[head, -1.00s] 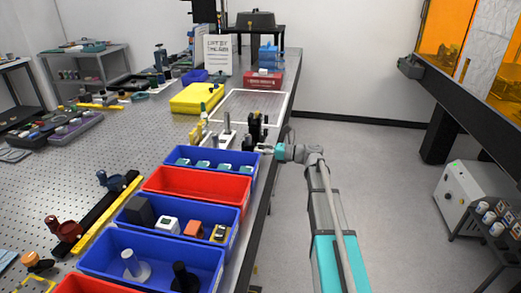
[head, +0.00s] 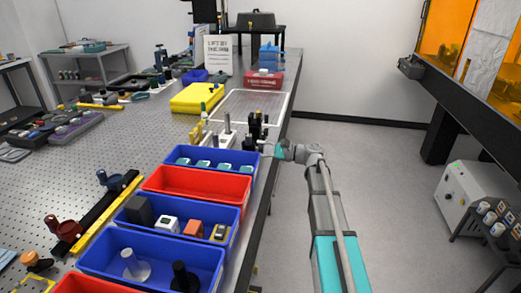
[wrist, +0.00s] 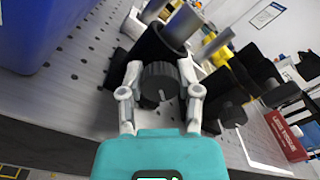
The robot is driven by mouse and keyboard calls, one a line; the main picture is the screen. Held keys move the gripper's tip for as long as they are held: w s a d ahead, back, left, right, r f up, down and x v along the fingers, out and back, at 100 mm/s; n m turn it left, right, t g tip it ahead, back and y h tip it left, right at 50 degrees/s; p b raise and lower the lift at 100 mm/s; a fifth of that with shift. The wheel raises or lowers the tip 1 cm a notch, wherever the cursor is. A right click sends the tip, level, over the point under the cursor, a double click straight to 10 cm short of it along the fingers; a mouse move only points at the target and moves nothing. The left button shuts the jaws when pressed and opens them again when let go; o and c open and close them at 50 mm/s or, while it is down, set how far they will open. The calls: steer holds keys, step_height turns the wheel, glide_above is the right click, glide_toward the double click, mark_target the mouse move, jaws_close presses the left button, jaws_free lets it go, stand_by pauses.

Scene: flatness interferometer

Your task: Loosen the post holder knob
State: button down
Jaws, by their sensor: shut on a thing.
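The post holder knob (wrist: 159,84) is a dark ribbed knob with a pale mark on its face, in the middle of the wrist view. My gripper (wrist: 160,90) is shut on it, one finger on each side. The knob sits on the side of a black post holder (wrist: 146,46) with a metal post (wrist: 184,24) upright in it. In the head view my gripper (head: 265,148) reaches in from the right at the bench edge, near the black holders (head: 256,130). The knob is too small to make out there.
A second black holder with a knob (wrist: 228,112) stands close to the right of my gripper. A blue bin (head: 208,162) with several parts is near it, and a red bin (head: 197,184) comes after.

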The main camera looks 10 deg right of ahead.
steer(key=shift+w+n, duration=0.15)
steer(key=shift+n, duration=0.35)
steer(key=shift+c, duration=1.4)
jaws_free()
